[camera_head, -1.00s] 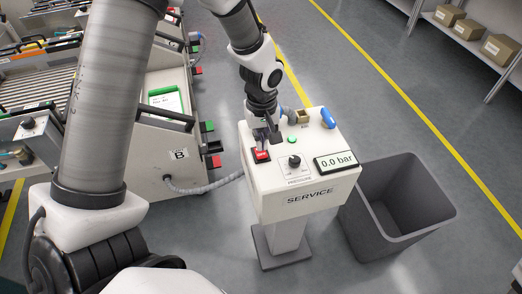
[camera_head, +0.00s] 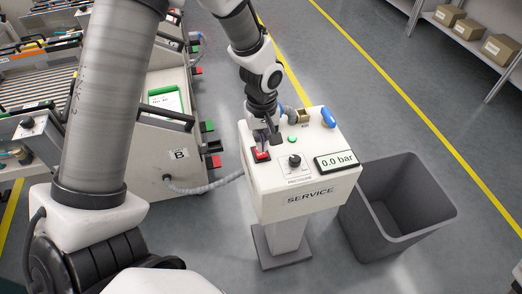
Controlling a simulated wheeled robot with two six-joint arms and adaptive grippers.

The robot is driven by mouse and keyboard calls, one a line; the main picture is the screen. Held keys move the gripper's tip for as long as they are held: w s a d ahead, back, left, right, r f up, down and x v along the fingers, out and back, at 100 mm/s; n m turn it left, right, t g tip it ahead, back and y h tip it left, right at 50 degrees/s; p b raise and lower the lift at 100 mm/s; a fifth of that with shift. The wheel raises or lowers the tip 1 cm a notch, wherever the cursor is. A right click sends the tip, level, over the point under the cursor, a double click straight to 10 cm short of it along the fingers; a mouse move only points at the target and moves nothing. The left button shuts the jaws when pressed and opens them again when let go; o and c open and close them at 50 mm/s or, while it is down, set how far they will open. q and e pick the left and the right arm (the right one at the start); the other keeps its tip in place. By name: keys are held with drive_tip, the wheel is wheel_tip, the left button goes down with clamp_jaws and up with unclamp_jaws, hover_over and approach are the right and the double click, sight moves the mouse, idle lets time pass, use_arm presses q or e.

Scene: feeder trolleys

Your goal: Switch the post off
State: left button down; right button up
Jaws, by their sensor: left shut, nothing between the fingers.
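The white service post (camera_head: 300,197) stands on a grey foot in the middle of the head view. On its top are a red switch (camera_head: 261,155), a green button or lamp (camera_head: 292,139), a black pressure knob (camera_head: 294,161) and a display (camera_head: 336,161) reading 0.0 bar. My left gripper (camera_head: 264,143) is shut and empty, pointing down at the red switch. Its fingertips are at or just above the switch; I cannot tell whether they touch. They partly hide the switch's far side. My right gripper is not in view.
A grey open bin (camera_head: 405,205) stands close to the post's right. A trolley marked B (camera_head: 150,160) is at the left, with a grey hose (camera_head: 205,187) running towards the post. A blue part (camera_head: 328,117) sits at the post's back edge. Shelves with boxes (camera_head: 498,47) are at the back right.

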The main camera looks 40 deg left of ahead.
sight(262, 153)
use_arm(q)
drive_tip(key=shift+f+b, duration=0.75)
drive_tip(key=shift+f, duration=0.45)
idle(0.4)
wheel_tip(262, 153, up, 7)
drive_tip(key=p, duration=0.6)
drive_tip(key=shift+r+p, duration=0.1)
drive_tip(key=shift+p, duration=0.2)
